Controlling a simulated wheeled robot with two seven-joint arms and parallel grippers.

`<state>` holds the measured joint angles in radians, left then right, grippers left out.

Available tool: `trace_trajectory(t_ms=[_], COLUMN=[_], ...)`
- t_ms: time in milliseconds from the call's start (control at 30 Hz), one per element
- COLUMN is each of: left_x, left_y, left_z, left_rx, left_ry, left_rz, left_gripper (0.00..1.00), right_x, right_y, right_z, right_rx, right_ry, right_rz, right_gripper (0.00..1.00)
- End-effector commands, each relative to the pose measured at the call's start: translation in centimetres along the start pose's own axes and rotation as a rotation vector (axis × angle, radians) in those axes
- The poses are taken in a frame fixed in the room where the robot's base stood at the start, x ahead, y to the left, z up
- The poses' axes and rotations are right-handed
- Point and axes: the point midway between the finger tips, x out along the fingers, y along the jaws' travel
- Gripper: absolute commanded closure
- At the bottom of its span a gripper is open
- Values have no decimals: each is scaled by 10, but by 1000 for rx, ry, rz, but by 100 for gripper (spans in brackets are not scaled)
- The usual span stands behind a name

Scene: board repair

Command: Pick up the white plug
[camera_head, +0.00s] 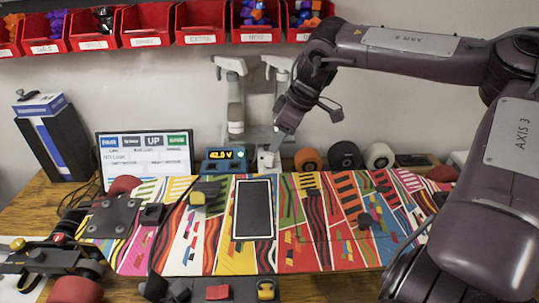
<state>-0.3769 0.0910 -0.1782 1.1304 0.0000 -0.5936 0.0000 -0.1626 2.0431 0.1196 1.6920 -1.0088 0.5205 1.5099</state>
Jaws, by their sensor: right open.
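A small white block, which looks like the white plug (265,159), stands behind the board, just right of a blue meter (228,158) with a lit display. My right gripper (276,143) reaches down from the upper right, with its fingertips just above and beside the white block. It is open; whether the fingers touch the block I cannot tell. The fingers partly hide the area behind the block. My left gripper is not in view.
A colourful skateboard deck (310,240) fills the middle of the wooden table. Wheels (345,155) stand right of the white block. A screen (147,157) and a blue-black box (52,135) stand at the left. Red bins (200,22) hang on the wall above.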

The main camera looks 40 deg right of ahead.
Motion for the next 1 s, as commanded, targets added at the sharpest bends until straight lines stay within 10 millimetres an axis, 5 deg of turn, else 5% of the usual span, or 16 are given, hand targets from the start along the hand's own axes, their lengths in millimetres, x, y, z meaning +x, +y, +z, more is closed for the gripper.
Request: trace_trajectory(t_ms=[433,767,1000], left_x=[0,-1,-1], left_y=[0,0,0], left_z=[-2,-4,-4], left_rx=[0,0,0], left_ry=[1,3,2], left_rz=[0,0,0], left_gripper=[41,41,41], right_x=[59,68,68], right_y=[3,3,3], right_z=[4,2,3], right_rx=[0,1,1], right_ry=[-4,0,-1], right_rz=[-1,0,0], right_gripper=[53,53,80])
